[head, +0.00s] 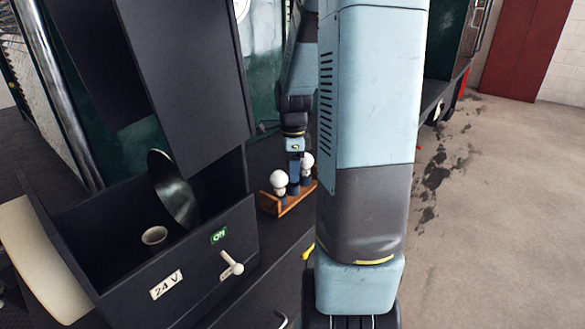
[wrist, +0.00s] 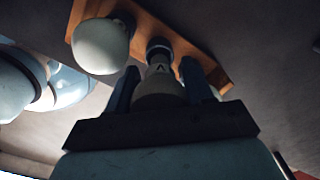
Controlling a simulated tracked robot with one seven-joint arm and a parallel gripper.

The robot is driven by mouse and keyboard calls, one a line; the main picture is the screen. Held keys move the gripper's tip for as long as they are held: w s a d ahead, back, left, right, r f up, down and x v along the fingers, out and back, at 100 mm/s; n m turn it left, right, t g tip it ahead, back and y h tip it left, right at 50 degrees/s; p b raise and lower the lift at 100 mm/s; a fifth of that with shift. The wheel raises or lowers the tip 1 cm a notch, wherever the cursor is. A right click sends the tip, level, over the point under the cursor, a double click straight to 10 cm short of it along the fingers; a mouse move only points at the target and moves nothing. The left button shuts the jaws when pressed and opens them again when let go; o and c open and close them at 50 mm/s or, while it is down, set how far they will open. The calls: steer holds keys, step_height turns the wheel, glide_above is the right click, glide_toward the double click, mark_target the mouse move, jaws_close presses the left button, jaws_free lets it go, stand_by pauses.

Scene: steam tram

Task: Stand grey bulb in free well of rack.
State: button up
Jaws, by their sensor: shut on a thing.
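My gripper (wrist: 160,82) is shut on the grey bulb (wrist: 160,92), whose round part sits between the fingers. Its narrow neck points at the wooden rack (wrist: 194,60) and meets a dark ring there. I cannot tell whether the base is inside the well or just at its mouth. In the head view my gripper (head: 294,174) is over the middle of the rack (head: 289,205), between two white bulbs standing in it. One white bulb (head: 279,180) is at the left, the other (head: 307,161) at the right. The grey bulb cannot be made out there.
A dark open box (head: 190,252) with a "24 V" label and a switch lever (head: 232,264) stands left of the rack. In the wrist view a white bulb (wrist: 100,46) stands close to my left finger. Open floor (head: 510,200) lies at the right.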

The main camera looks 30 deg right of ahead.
steer(key=shift+f, duration=1.45)
stand_by(0.5)
steer(key=shift+s+f, duration=0.1)
steer(key=shift+f, duration=0.1)
